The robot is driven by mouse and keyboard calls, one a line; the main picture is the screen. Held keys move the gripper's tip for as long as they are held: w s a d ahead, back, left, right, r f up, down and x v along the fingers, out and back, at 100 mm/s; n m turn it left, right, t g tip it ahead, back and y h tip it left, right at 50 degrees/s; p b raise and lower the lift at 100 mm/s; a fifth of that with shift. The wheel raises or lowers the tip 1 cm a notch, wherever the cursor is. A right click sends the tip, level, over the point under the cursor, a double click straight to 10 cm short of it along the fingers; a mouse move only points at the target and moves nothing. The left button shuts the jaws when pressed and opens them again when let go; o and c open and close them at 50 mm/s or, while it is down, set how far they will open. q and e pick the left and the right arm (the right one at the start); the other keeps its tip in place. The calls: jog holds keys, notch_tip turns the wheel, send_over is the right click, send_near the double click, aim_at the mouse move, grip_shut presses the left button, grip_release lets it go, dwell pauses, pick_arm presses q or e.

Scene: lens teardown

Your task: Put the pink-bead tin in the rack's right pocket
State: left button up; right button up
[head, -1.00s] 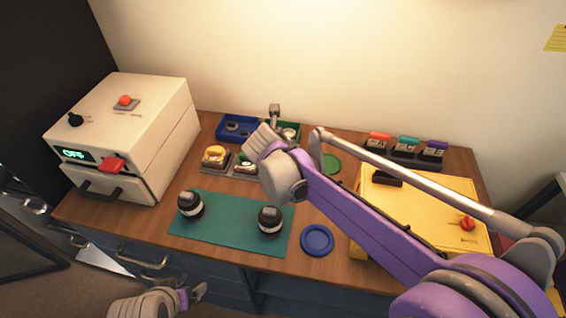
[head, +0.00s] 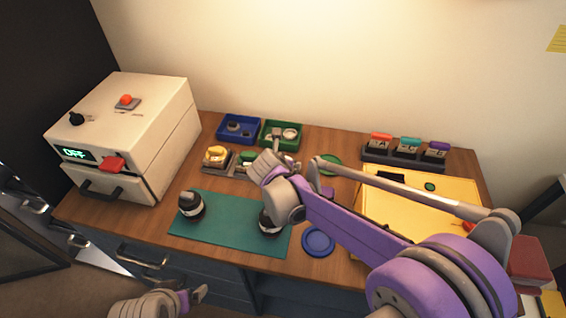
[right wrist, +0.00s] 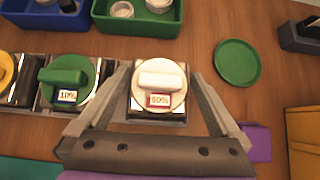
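The white-lidded tin with a pink-edged 40% label (right wrist: 160,88) sits upright at the right end of the rack (right wrist: 20,95) in the right wrist view. My right gripper (right wrist: 158,75) has one finger on each side of it; the fingers look spread, with slim gaps at the tin. The green tin (right wrist: 70,82) is left of it, and a yellow tin (right wrist: 5,75) farther left. In the head view my right gripper (head: 276,142) hides the white tin; the rack (head: 215,170) shows partly. My left gripper (head: 197,293) is low at the front, away from the table objects.
Blue (head: 238,143) and green (head: 298,147) trays stand behind the rack. A green disc (right wrist: 238,62) lies to its right. The teal mat (head: 225,235) with two black cylinders is in front. A yellow case (head: 440,190) and a lettered rack (head: 405,162) stand at right.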

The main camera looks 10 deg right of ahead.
jog(key=v, duration=1.2)
jog(key=shift+s, duration=0.1)
